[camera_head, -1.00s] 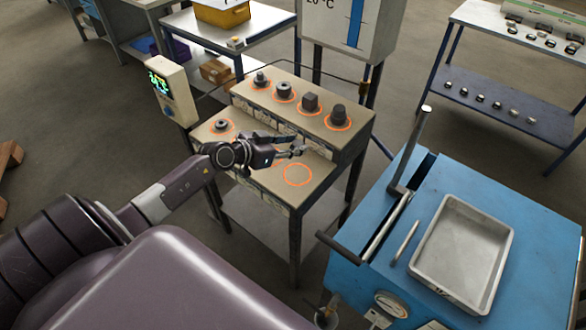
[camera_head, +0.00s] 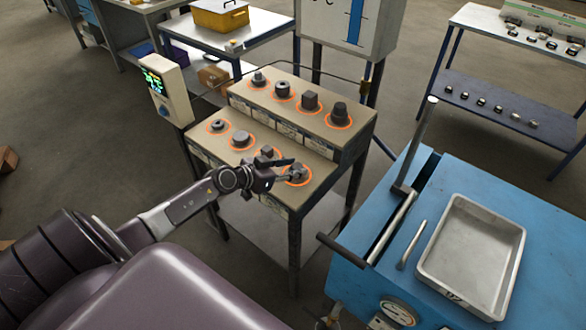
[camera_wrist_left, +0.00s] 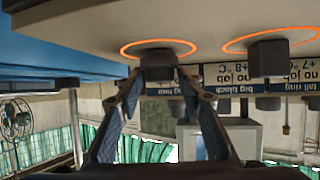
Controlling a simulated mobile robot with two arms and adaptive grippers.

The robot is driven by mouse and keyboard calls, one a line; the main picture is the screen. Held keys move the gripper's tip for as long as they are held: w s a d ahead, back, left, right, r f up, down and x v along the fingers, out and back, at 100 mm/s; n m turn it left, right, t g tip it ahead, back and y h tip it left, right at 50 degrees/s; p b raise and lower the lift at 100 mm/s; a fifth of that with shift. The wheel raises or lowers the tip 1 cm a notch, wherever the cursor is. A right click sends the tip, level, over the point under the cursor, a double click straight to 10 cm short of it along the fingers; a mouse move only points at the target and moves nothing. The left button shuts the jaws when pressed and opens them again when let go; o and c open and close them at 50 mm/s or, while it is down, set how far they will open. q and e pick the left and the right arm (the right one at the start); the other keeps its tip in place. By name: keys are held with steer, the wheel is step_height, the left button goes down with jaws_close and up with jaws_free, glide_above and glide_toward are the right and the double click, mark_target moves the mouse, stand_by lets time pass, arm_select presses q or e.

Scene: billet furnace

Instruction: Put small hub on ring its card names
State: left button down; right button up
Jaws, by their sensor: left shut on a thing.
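A small grey hub (camera_head: 297,172) is at the right-most orange ring (camera_head: 306,183) on the front step of the stepped stand. My left gripper (camera_head: 287,174) reaches in from the left and is shut on the hub. In the left wrist view, which is upside down, the hub (camera_wrist_left: 158,57) sits within an orange ring (camera_wrist_left: 124,50) between my fingertips (camera_wrist_left: 158,73). It looks on or very close to the surface. Cards (camera_wrist_left: 235,78) on the step edge show text such as "big block", "tall ring" and "no job"; the card behind my fingers is partly hidden. My right gripper is not in view.
Beside the hub on the front step are a dark block (camera_head: 266,152), a round hub (camera_head: 241,139) and a ring part (camera_head: 217,125). The rear step (camera_head: 290,112) holds several parts. A blue machine with a metal tray (camera_head: 470,258) stands at right.

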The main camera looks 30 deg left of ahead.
arm_select(q)
steer(key=c, duration=1.3)
jaws_free()
steer(key=shift+f, duration=0.1)
steer(key=p+v, duration=0.2)
steer(key=v, duration=0.8)
steer(key=shift+s, duration=0.15)
steer(key=shift+s+a+r, duration=0.2)
steer(key=shift+s+r, duration=0.45)
steer(key=shift+s, duration=0.1)
